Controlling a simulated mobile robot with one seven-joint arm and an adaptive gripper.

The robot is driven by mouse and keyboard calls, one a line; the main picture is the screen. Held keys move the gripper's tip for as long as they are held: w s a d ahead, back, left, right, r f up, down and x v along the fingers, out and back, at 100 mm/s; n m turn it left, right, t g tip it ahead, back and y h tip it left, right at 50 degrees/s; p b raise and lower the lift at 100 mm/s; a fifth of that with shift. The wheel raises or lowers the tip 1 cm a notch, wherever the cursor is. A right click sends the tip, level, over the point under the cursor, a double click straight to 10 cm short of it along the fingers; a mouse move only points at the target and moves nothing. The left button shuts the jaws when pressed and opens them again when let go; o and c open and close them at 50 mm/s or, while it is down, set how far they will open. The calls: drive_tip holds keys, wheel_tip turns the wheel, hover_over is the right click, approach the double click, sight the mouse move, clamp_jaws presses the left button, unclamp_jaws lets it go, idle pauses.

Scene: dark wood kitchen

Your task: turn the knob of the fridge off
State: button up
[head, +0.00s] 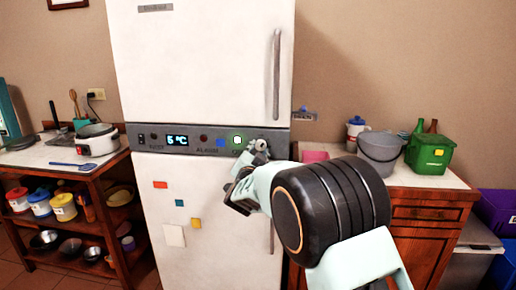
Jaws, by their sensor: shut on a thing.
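The white fridge (190,60) stands in the middle of the head view with its doors closed. A grey control strip (208,150) runs across it, with a lit display (177,140) reading about 5 °C. A green-lit round mark (238,140) shows on the strip. The small grey knob (262,144) is at the strip's right part, partly hidden by my gripper. My gripper (256,156) comes in from the lower right, with its fingertips at the knob and shut on it. The knob's exact turn angle cannot be seen.
Vertical handles stand out on the upper door (276,75) and lower door. A wooden cabinet (430,210) at right carries a grey bucket (380,150) and a green bin (430,152). A shelf unit (85,175) with a cooker (97,139) stands at left.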

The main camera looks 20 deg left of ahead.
drive_tip(key=n+p, duration=0.2)
drive_tip(key=n, duration=0.4)
drive_tip(key=shift+d+n+p, duration=0.1)
drive_tip(key=shift+n+p, duration=0.2)
drive_tip(key=shift+n, duration=0.1)
idle(0.4)
drive_tip(key=o, duration=1.1)
drive_tip(key=v, duration=1.2)
drive_tip(key=shift+w+d, duration=0.1)
drive_tip(key=shift+d, duration=0.05)
